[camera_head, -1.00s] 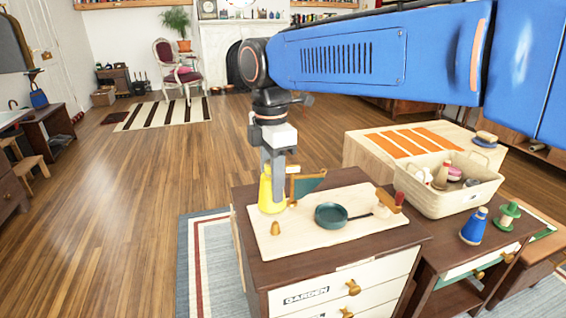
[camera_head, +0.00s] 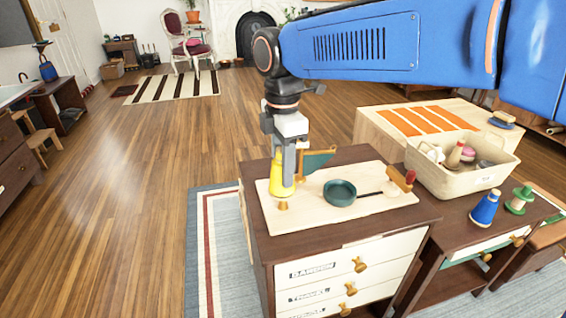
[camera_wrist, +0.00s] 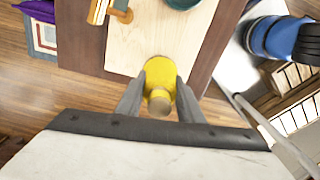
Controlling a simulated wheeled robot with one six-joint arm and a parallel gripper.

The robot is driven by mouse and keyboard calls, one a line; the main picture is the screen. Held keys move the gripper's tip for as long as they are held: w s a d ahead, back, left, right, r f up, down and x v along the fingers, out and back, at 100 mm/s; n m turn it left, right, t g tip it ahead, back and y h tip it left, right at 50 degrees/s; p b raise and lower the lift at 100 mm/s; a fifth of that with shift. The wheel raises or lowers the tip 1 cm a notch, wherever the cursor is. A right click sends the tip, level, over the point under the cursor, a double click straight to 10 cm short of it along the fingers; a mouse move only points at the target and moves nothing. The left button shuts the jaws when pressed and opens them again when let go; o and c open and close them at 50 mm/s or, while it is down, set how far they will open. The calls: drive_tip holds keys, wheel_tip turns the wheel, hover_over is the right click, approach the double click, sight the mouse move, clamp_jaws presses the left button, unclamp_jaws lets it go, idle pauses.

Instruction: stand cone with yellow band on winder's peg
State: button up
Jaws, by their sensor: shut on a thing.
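A yellow cone (camera_head: 282,184) is between the fingers of my gripper (camera_head: 288,168), which is shut on it. The cone is upright at the left side of the pale board (camera_head: 325,211). In the wrist view, the yellow cone (camera_wrist: 160,77) sits between both fingers, with a round tan end toward the camera. I cannot make out a separate band. A small tan wooden peg-like piece (camera_head: 283,206) shows just in front of the cone's base; I cannot tell whether they touch. I cannot tell for sure which piece is the winder.
A green flag-like piece on wood (camera_head: 318,160) stands close behind the cone.

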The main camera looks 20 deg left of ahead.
drive_tip(key=shift+f, duration=2.45)
drive_tip(key=o, duration=1.2)
drive_tip(key=shift+c, duration=0.2)
wheel_tip(320, 180, up, 17)
drive_tip(key=shift+r, duration=0.2)
